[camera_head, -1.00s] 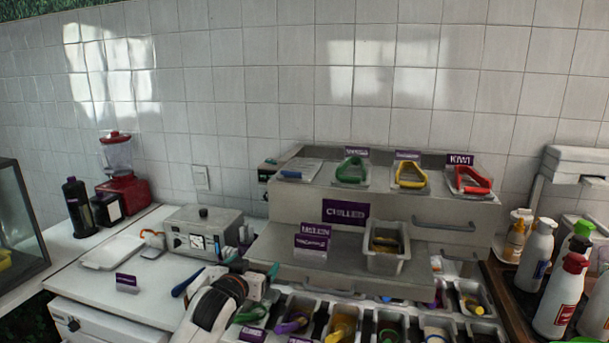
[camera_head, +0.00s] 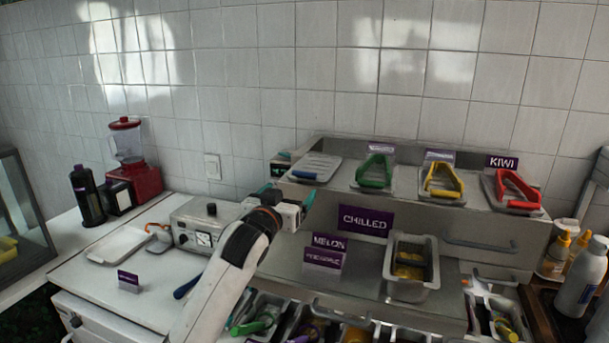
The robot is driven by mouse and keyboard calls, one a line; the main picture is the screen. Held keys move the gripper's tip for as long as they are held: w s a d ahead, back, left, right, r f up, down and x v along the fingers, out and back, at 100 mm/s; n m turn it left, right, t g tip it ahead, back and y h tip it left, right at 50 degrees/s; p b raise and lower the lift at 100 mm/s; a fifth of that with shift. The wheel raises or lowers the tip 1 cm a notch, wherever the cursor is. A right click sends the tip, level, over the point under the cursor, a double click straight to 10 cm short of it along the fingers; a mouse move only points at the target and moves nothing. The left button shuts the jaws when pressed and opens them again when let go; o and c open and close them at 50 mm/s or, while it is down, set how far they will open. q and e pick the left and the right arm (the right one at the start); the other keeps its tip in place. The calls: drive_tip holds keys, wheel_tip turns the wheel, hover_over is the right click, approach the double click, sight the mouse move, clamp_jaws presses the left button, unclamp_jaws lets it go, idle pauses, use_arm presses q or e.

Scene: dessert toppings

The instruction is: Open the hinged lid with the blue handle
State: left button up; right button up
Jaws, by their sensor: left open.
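The hinged lid (camera_head: 318,165) is a grey metal plate at the left end of the top row of the chilled unit. It lies shut, and its blue handle (camera_head: 303,174) shows at its front edge. My left gripper (camera_head: 288,193) is just in front of and below that handle, at the left end of the unit. Its teal-tipped fingers are spread apart with nothing seen between them. It looks close to the handle but not around it; the exact gap is hard to tell. My right gripper is out of view.
Green (camera_head: 375,172), yellow (camera_head: 442,181) and red (camera_head: 518,189) handled lids stand in the same row. An open metal container (camera_head: 411,268) sits on the lower step beside the melon sign (camera_head: 325,254). A grey appliance (camera_head: 206,226) stands left of my arm. Bottles (camera_head: 579,280) stand at the right.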

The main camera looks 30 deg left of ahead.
sight(304, 177)
use_arm(q)
drive_tip(key=p+x, duration=0.2)
drive_tip(key=x, duration=0.6)
drive_tip(key=shift+w, duration=0.4)
drive_tip(key=shift+w+a, duration=0.1)
drive_tip(key=shift+w, duration=0.15)
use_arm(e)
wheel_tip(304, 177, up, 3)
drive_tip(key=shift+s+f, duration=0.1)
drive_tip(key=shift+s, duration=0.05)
use_arm(q)
drive_tip(key=shift+f, duration=0.1)
